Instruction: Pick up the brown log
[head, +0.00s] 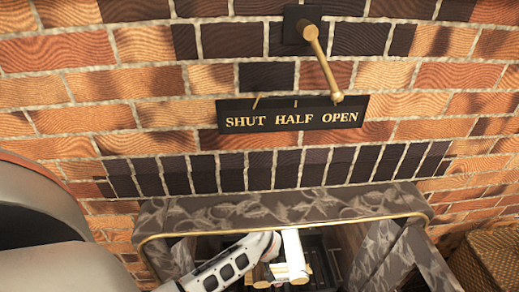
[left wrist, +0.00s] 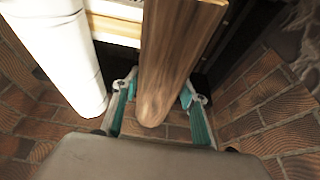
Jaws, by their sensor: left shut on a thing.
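The brown log (head: 262,283) is mostly hidden in the head view. In the left wrist view the brown log (left wrist: 178,50) runs away from me, its rounded near end between the two teal-padded fingers. My left gripper (left wrist: 159,88) is shut on it, one finger on each side. In the head view my left gripper (head: 268,248) reaches from the left into the fireplace opening. My right gripper is not in view.
A white birch log (left wrist: 58,50) lies left of the brown log, close to the left finger. The marble fireplace surround (head: 290,208) with its gold edge frames the opening. A damper lever (head: 322,65) sticks out above the SHUT HALF OPEN plate (head: 293,114). A wicker basket (head: 490,262) stands at right.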

